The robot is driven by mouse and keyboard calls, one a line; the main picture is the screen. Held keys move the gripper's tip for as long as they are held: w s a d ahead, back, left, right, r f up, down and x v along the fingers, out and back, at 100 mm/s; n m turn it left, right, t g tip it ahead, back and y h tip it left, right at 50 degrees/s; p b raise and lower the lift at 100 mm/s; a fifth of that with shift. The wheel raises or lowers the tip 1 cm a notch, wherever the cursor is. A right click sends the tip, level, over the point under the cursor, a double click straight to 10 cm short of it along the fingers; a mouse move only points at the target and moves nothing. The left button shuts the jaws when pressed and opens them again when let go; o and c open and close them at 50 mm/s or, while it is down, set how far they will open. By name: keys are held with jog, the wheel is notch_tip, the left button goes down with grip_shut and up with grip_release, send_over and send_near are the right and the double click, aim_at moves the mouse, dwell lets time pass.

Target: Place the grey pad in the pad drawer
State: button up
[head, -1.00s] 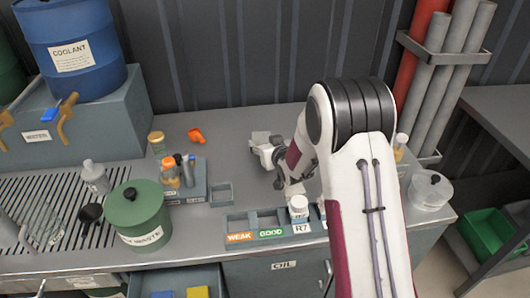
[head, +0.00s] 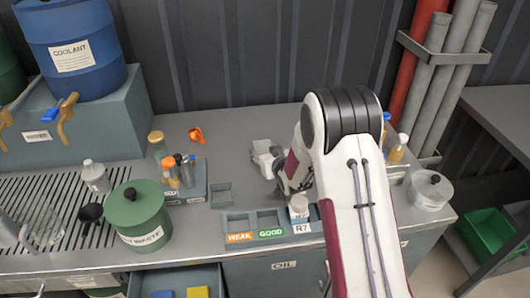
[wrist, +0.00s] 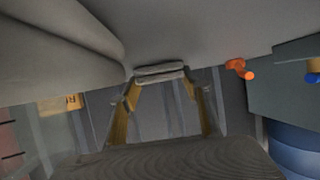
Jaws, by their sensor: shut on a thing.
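My gripper (head: 267,160) is above the bench, left of my arm's near links and behind the divided tray. A pale grey piece (head: 262,146), which looks like the grey pad, shows at its end. In the wrist view my gripper's fingers (wrist: 161,88) stand apart, with a thin grey slab (wrist: 160,73) between their tips; they are shut on it. An open drawer (head: 222,280) below the bench front holds a blue pad (head: 162,294) and a yellow pad (head: 198,292). Part of the drawer lies outside the picture.
The divided tray (head: 230,222) with WEAK and GOOD labels holds a white jar (head: 298,206). A green waste pot (head: 137,212), a holder with bottles (head: 190,192) and a small empty tray (head: 221,195) stand left. An orange item (head: 196,134) lies behind. Bench between is clear.

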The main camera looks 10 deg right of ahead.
aim_at(263, 149)
jog(key=o, duration=0.9)
jog(key=shift+f, duration=0.1)
jog(key=shift+v, duration=1.3)
jog(key=shift+s+r, duration=0.25)
jog(key=shift+r, duration=0.2)
notch_tip(263, 149, up, 7)
jog(key=shift+f, duration=0.2)
